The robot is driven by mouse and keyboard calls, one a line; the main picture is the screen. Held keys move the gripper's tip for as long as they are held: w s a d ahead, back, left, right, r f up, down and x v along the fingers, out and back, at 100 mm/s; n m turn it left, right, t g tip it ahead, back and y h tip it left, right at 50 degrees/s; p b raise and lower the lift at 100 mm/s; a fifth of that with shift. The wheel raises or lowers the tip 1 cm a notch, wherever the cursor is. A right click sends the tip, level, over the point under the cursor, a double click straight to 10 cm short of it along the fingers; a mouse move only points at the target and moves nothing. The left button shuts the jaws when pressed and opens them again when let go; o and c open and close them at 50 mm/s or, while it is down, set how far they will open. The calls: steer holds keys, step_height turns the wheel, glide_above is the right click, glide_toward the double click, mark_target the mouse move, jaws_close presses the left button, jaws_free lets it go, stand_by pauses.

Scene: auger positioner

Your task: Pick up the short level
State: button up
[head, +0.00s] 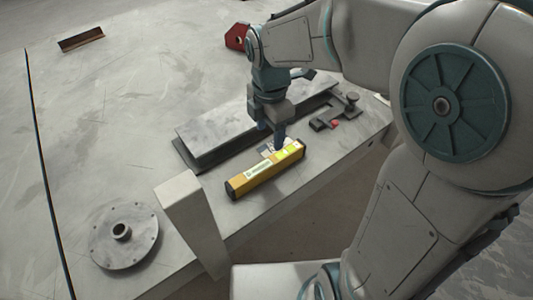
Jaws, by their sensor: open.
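The short level (262,175) is a yellow bar with dark ends, bright vials and a pale label. It lies on the grey table close to the front edge, tilted up toward the right in the head view. My gripper (279,143) points down above the right half of the level, near its back side. Its jaws are open. I cannot tell from this view whether a finger touches the level, and part of the fingers is hidden.
A grey steel beam (222,127) lies just behind the level. A dark clamp (338,110) sits to the right, a round flange (124,236) to the left, and a pale post (192,220) at the front edge. A red block (237,37) and a rusty angle piece (81,40) lie farther back.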

steer(key=n+b, duration=0.1)
glide_above(268, 163)
steer(key=f, duration=0.8)
steer(key=shift+s+a+f, duration=0.15)
steer(key=shift+s+f, duration=0.05)
steer(key=shift+s, duration=0.1)
steer(key=shift+w+f+b, duration=0.2)
steer(key=shift+f, duration=1.3)
steer(key=shift+w+f+b, duration=0.15)
steer(key=shift+f+b, duration=0.05)
steer(key=shift+f, duration=1.25)
steer(key=shift+c, duration=0.3)
steer(key=c, duration=1.2)
steer(key=shift+o, duration=0.2)
steer(key=shift+r, duration=0.15)
